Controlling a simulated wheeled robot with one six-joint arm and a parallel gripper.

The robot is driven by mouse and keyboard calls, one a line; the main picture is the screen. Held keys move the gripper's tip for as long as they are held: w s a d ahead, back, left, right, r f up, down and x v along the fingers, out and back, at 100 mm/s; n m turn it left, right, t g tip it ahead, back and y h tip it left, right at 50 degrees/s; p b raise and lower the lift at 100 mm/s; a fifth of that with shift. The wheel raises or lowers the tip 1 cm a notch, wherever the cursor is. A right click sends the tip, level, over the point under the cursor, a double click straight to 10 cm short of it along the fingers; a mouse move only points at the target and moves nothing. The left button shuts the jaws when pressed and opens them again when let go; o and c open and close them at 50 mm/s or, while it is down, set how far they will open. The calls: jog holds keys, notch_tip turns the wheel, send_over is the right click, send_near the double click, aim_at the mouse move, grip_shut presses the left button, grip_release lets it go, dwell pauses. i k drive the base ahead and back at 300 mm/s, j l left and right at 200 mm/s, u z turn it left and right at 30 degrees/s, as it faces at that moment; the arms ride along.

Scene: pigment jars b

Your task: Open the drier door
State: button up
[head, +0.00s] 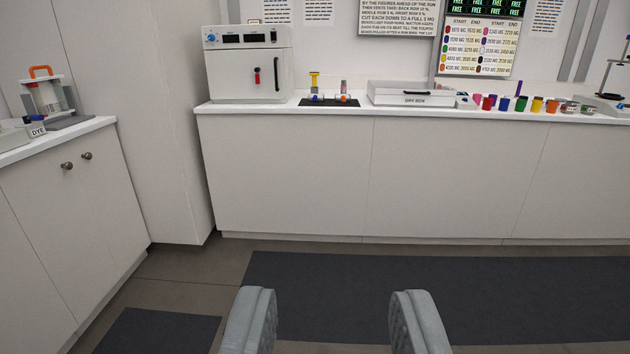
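A white boxy appliance (225,88), which looks like the drier, stands on the left end of the far counter. Its front has a small display, a blue knob, a red-and-black part and a dark upright handle (276,72). Its front looks closed. My gripper (334,318) is at the bottom of the view, its two grey fingers wide apart with nothing between them. It is over the floor, well short of the counter and the appliance.
The far counter (430,112) carries a dark mat (328,103) with small items, a box marked DRY BOX (385,99) and several coloured jars (521,103). A left counter (62,133) holds a DYE label (37,131) and a rack. A tall white panel stands between the counters. The floor ahead is clear.

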aim_at(230, 75)
jog(key=i, duration=1.7)
jog(key=i+z, duration=0.15)
jog(key=i, duration=0.35)
jog(key=i+j+z, duration=0.2)
jog(key=i, duration=0.25)
jog(key=i+j+z, duration=0.15)
jog(key=i, duration=0.35)
